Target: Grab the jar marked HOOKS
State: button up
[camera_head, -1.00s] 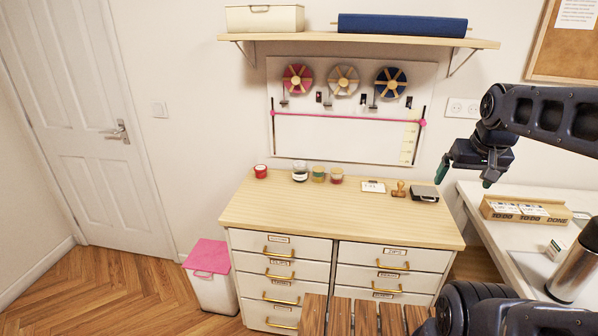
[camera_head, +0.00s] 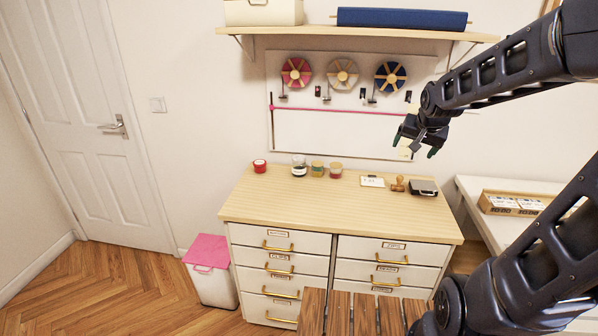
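Several small containers stand in a row at the back of the wooden dresser top (camera_head: 330,205). They are a red one (camera_head: 259,166), a clear jar with dark contents (camera_head: 299,167), a jar with green and amber tones (camera_head: 317,169) and a jar with a reddish lid (camera_head: 335,170). Their labels are too small to read, so I cannot tell which is marked HOOKS. My gripper (camera_head: 416,147) is in the air, right of and higher in the picture than the jars. Its two fingers are apart with nothing between them.
A card (camera_head: 372,181), a wooden stamp (camera_head: 398,184) and a black item (camera_head: 424,188) lie on the dresser's right. A pegboard (camera_head: 345,125) with spools hangs behind, under a shelf (camera_head: 350,35). The dresser top's front is clear. A wooden box (camera_head: 512,203) sits on the right table.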

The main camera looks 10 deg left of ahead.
jog(key=w+a+f+m+t+y, duration=0.1)
jog(key=w+a+f+m+y, duration=0.1)
jog(key=w+a+f, duration=0.35)
jog(key=w+a+f+m+t+y, duration=0.1)
jog(key=w+a+f+m, duration=0.1)
jog(key=w+a, duration=0.55)
jog(key=w+a+f+m+t+y, duration=0.1)
jog(key=w+a+f+m+y, duration=0.1)
jog(key=w+a+f, duration=0.35)
jog(key=w+a+f+m+t+y, duration=0.1)
jog(key=w+a+f+m, duration=0.25)
jog(key=a, duration=0.35)
jog(key=w+a+f+m+t+y, duration=0.1)
jog(key=w+a+f+m+y, duration=0.1)
jog(key=a+m, duration=0.3)
jog(key=m+t+h, duration=0.2)
jog(key=m+t, duration=0.3)
jog(key=m, duration=0.8)
send_near(299, 159)
jog(key=shift+w+a+n, duration=0.25)
jog(key=shift+w+a, duration=0.3)
jog(key=shift+a, duration=0.25)
jog(key=m+h, duration=0.1)
jog(key=f+m, duration=0.1)
jog(key=shift+w+d+f+m+t+h, duration=0.1)
jog(key=shift+m+t+h, duration=0.2)
jog(key=shift+m+h, duration=0.1)
jog(key=shift+x, duration=5.4)
jog(key=shift+c, duration=0.2)
